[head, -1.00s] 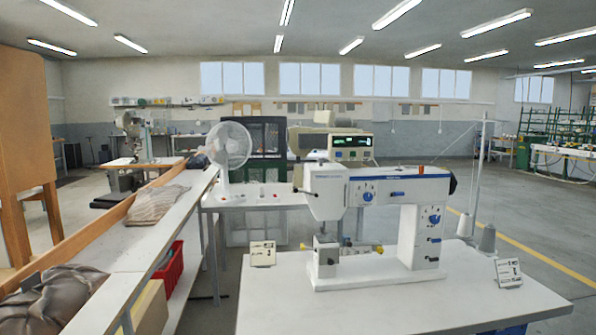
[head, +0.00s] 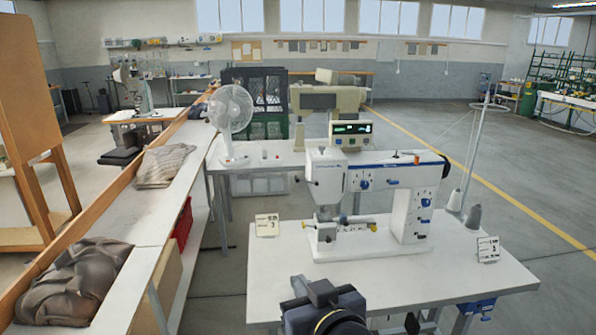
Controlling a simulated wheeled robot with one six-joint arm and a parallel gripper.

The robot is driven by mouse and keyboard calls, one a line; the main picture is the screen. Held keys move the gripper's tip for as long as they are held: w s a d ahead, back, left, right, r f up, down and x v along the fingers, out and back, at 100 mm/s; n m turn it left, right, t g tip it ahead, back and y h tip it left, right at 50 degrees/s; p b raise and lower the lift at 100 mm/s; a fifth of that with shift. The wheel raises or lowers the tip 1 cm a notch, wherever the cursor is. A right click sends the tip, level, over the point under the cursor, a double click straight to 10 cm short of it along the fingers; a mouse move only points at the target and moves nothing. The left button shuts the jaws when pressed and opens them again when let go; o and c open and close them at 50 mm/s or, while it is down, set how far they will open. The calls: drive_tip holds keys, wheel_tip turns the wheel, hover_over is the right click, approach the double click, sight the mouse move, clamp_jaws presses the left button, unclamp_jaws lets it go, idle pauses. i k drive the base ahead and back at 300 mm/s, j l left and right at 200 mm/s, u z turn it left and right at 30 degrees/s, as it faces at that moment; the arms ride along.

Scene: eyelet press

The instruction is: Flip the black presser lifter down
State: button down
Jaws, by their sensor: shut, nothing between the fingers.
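The white sewing-type machine (head: 378,172) with blue trim stands on the white table (head: 290,262). A small black lever (head: 297,179), which looks like the presser lifter, sticks out to the left from the machine's head (head: 326,176). It is too small to tell its exact tilt. Below the head, the needle and presser area is small and unclear. My gripper (head: 312,289) is dark and shows at the bottom, over the table's front edge, with part of my arm behind it. It is shut and empty, in front of the machine and well apart from the lever.
A thread stand (head: 487,130) with cones rises behind the right side. A white fan (head: 232,112) stands at the back left. A long bench with a bundled cloth (head: 75,280) runs along the left.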

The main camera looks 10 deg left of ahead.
sight(297, 180)
drive_tip(key=i+j+z, duration=0.5)
drive_tip(key=i+j, duration=0.8)
